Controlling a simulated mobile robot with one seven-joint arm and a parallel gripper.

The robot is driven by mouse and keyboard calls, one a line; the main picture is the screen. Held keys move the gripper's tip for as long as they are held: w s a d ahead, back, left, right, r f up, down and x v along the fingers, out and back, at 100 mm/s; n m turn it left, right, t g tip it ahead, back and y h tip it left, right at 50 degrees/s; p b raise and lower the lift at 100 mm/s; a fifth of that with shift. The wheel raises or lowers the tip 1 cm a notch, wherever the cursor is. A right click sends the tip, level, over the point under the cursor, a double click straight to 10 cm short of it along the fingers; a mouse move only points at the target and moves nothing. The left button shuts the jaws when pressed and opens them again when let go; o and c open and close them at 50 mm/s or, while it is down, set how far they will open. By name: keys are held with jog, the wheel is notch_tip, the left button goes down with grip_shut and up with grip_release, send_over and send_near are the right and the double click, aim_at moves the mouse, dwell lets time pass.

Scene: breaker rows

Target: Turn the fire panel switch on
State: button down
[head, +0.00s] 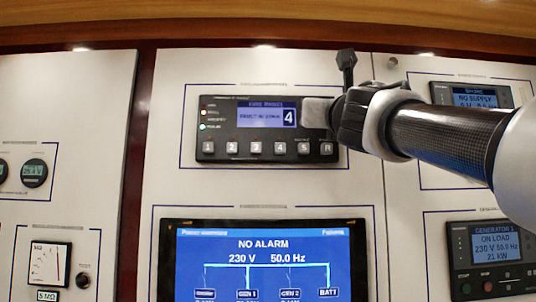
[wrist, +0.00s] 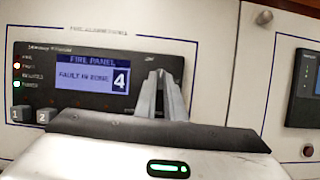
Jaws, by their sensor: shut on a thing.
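The fire panel (head: 220,140) is a black unit on the white wall panel. Its blue display (head: 260,117) shows a fault message and a large 4, with indicator lights at its left and a row of grey keys below. It also shows in the wrist view (wrist: 40,60). My gripper (head: 318,110) is at the right part of the fire panel, beside the display. In the wrist view its fingers (wrist: 160,85) are together against that part, shut on the fire panel switch, which the fingers hide. I cannot tell the switch's position.
Below is a large screen (head: 265,243) reading NO ALARM. At the right are a spare unit (head: 474,98) and a Generator 1 unit (head: 494,250). A small knob (head: 391,62) is on the right wall panel; gauges (head: 34,173) are at the left.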

jog(key=shift+a+r+m+g+h+p, duration=0.2)
jog(key=shift+m+g+h+p, duration=0.65)
jog(key=shift+m, duration=2.75)
jog(key=shift+a+r+m+g+h+p, duration=0.3)
jog(key=shift+m+g+h, duration=0.95)
jog(key=shift+m, duration=2.35)
jog(key=shift+a+r+m+g+h+p, duration=0.1)
jog(key=shift+m+g+h+p, duration=0.75)
jog(key=shift+m, duration=2.75)
jog(key=shift+h, duration=0.25)
jog(key=c, duration=1.8)
grip_release()
jog(key=shift+w, duration=0.1)
jog(key=shift+c, duration=0.2)
